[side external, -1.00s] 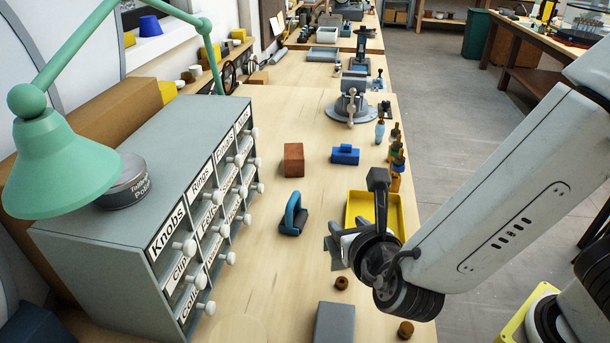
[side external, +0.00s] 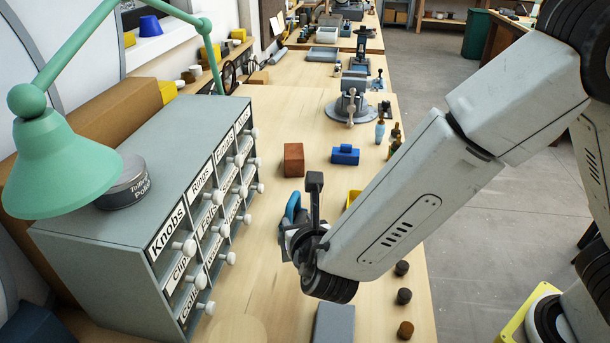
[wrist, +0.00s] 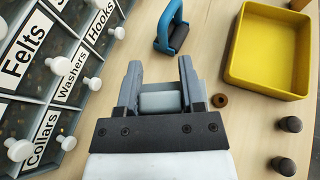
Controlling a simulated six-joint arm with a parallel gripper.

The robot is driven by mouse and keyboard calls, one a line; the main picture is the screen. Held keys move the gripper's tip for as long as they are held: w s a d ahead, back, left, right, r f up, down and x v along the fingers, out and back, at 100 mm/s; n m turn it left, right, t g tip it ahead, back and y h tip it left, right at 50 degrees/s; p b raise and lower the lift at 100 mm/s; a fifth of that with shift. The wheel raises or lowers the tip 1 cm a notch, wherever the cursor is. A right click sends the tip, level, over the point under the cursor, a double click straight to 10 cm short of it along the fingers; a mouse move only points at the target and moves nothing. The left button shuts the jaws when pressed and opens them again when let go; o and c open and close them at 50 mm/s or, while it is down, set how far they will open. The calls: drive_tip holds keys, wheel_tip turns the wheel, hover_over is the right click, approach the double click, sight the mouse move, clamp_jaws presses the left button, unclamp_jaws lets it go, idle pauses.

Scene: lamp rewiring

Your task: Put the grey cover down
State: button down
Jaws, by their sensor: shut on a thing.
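My gripper (wrist: 160,78) is shut on a pale grey piece, the grey cover (wrist: 160,101), which shows between the two fingers in the wrist view. Its lower part is hidden by the gripper's dark front plate. In the side view my gripper (side external: 292,240) is over the bench, in front of the blue-handled tool, and my wrist hides most of it. The cover cannot be made out clearly there. I cannot tell how high it is above the bench.
The drawer cabinet (side external: 120,222) with white knobs stands at left. A blue-handled tool (wrist: 171,28) and a yellow tray (wrist: 231,60) lie beyond my fingers. A brown ring (wrist: 220,100) and dark knobs (wrist: 290,124) lie at right. A grey block (side external: 334,324) sits at the front.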

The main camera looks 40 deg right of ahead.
sight(280, 236)
drive_tip(key=shift+w+a+f, duration=0.3)
drive_tip(key=shift+w+f, duration=0.4)
drive_tip(key=shift+f, duration=0.2)
drive_tip(key=shift+w+a+f, duration=0.25)
drive_tip(key=shift+w+f, duration=0.45)
drive_tip(key=shift+f, duration=0.15)
drive_tip(key=shift+w+a+f, duration=0.3)
drive_tip(key=shift+w+f, duration=0.4)
drive_tip(key=shift+f, duration=0.2)
drive_tip(key=shift+f, duration=0.1)
drive_tip(key=shift+w+f, duration=0.2)
drive_tip(key=shift+f, duration=1.55)
drive_tip(key=shift+f, duration=0.15)
drive_tip(key=shift+c, duration=1)
unclamp_jaws()
